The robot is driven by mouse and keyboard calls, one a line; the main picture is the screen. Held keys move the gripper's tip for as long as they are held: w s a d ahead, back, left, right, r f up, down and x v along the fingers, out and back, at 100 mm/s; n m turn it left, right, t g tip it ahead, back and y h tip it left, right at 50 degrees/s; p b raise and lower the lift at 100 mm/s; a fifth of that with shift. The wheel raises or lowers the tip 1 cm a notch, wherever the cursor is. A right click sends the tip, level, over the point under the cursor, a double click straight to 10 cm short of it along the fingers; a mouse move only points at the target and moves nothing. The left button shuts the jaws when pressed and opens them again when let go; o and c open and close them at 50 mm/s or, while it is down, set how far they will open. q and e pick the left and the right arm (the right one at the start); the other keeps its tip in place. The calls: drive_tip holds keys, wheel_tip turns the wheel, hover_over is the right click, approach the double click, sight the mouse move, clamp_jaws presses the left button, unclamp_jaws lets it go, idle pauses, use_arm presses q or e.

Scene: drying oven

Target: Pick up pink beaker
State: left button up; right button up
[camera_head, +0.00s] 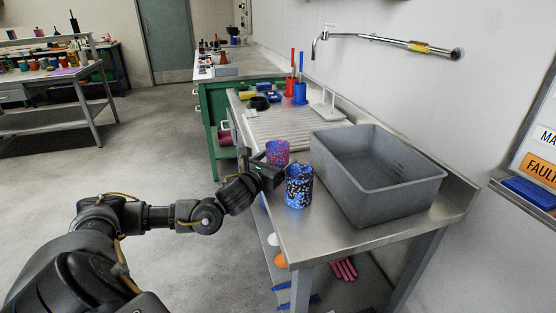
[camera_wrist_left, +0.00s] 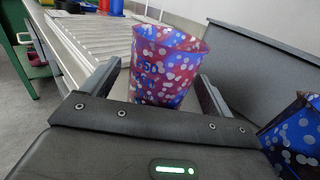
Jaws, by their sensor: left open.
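The pink beaker (camera_head: 277,152), speckled pink, blue and white, stands upright on the metal table near its left edge. In the left wrist view the pink beaker (camera_wrist_left: 165,65) sits between the two spread fingers of my left gripper (camera_wrist_left: 150,85). My left gripper (camera_head: 268,172) is open, close in front of the beaker; I cannot tell whether a finger touches it. A blue speckled beaker (camera_head: 299,187) stands nearer, just right of my gripper, and shows at the right edge of the left wrist view (camera_wrist_left: 296,140). My right gripper is not in view.
A large grey bin (camera_head: 378,205) stands right of the beakers. A ribbed draining area (camera_head: 290,128) lies behind them, with a blue holder (camera_head: 300,95) beyond. A wall tap (camera_head: 385,42) reaches over the table. The table's left edge is close to my gripper.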

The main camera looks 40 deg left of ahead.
sight(283, 146)
use_arm(q)
drive_tip(key=shift+w+a, duration=0.1)
drive_tip(key=shift+w, duration=0.8)
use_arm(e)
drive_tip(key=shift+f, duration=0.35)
use_arm(q)
drive_tip(key=c, duration=1.2)
drive_tip(key=shift+r, duration=0.15)
